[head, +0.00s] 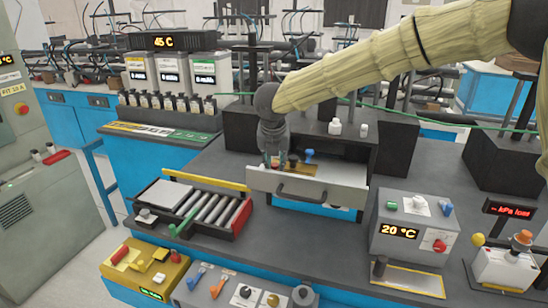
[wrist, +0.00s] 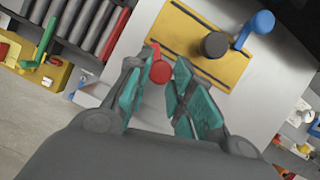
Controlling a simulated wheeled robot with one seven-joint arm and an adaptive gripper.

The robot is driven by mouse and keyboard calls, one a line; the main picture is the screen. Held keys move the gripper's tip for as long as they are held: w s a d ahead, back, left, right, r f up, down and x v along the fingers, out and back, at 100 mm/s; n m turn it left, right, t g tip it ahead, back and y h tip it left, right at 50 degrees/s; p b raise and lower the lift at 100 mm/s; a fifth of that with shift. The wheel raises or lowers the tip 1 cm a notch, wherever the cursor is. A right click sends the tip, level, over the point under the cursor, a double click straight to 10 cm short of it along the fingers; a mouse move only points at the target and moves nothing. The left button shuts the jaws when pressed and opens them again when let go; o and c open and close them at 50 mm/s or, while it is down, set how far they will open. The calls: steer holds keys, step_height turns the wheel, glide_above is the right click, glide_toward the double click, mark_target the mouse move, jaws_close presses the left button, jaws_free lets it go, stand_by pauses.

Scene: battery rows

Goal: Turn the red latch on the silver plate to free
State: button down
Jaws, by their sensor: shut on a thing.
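The red latch (wrist: 160,71) shows in the wrist view as a round red knob on a short arm that points up in the picture. It is between the teal-padded fingertips of my gripper (wrist: 164,82), which is shut on it. The latch is at the lower left edge of a gold plate (wrist: 182,35), over a pale silver plate (wrist: 158,18). In the head view my gripper (head: 277,153) points down over the silver unit with a handle (head: 335,192). The fingers hide most of the latch there.
A dark round knob (wrist: 215,45) and a blue latch (wrist: 262,23) are close on the right in the wrist view. A roller tray (head: 238,215) stands to the left of the unit, and a grey 20 °C box (head: 400,215) stands to its right.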

steer(key=n+p, duration=0.1)
steer(key=n+y+p, duration=0.1)
steer(key=p, duration=0.1)
steer(key=shift+d+r+n, duration=0.2)
steer(key=shift+r+n, duration=0.1)
steer(key=shift+n, duration=0.1)
steer(key=n+y+p, duration=0.1)
steer(key=n+p, duration=0.2)
steer(key=p, duration=0.1)
steer(key=shift+d+g, duration=0.1)
steer(key=shift+g, duration=0.2)
steer(key=n+p, duration=0.2)
steer(key=p, duration=0.1)
steer(key=n+y+p, duration=0.1)
steer(key=n+p, duration=0.1)
steer(key=p, duration=0.1)
steer(key=shift+w+d+g+y, duration=0.1)
steer(key=shift+w+g+y, duration=0.1)
steer(key=shift+g+y, duration=0.15)
steer(key=shift+f+n+p, duration=0.15)
steer(key=shift+n+p, duration=0.15)
steer(key=shift+p, duration=0.25)
steer(key=shift+f+g, duration=0.1)
steer(key=shift+g, duration=0.15)
steer(key=c, duration=1.2)
jaws_free()
